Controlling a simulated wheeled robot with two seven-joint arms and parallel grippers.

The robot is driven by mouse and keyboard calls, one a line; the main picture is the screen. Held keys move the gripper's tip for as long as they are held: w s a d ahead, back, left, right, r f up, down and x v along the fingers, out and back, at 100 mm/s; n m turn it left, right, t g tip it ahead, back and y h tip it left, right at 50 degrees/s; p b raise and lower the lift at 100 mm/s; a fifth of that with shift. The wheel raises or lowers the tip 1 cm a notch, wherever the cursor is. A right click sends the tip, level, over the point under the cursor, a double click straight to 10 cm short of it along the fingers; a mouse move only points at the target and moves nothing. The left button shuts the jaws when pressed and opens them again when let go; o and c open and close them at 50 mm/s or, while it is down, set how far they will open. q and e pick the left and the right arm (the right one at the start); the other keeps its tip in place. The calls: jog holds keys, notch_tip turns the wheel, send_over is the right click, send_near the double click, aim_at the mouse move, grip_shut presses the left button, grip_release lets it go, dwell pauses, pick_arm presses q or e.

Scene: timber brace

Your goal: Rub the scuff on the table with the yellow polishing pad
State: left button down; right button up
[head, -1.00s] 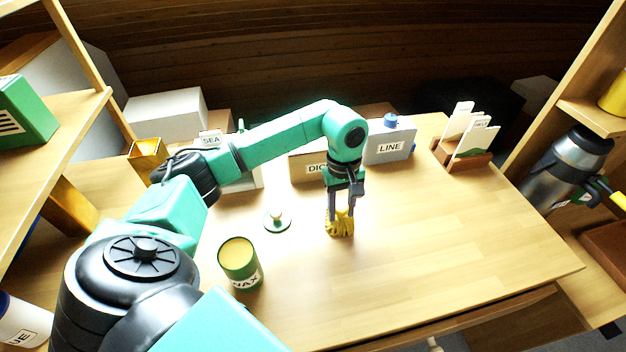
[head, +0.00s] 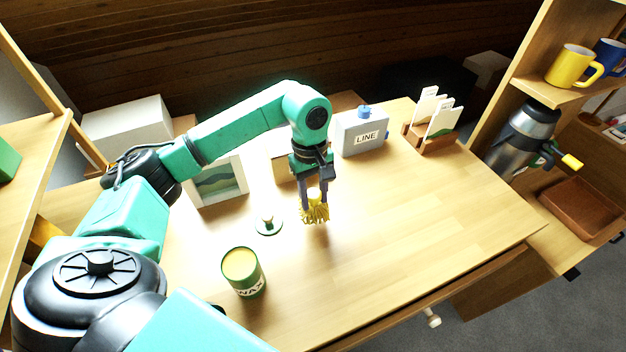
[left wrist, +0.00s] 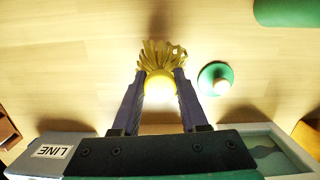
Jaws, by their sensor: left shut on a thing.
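The yellow polishing pad (head: 315,211), with a ragged, fringed edge, is between the fingers of my left gripper (head: 314,194), over the middle of the wooden table (head: 420,220). In the left wrist view the pad (left wrist: 160,62) shows between the two fingertips of the gripper (left wrist: 159,80), which is shut on it. A shadow lies on the table just below the pad, and a small gap seems to show. I cannot make out the scuff in either view; the pad or arm may hide it. My right gripper is not in view.
A green WAX tin (head: 243,270) and a round green lid with a knob (head: 267,222) stand left of the pad. Behind are a picture frame (head: 218,182), a grey LINE box (head: 363,133) and a card holder (head: 432,138). The table's right part is clear.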

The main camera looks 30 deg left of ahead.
pick_arm(q)
jog(key=shift+r+p, duration=0.7)
jog(key=shift+r, duration=0.8)
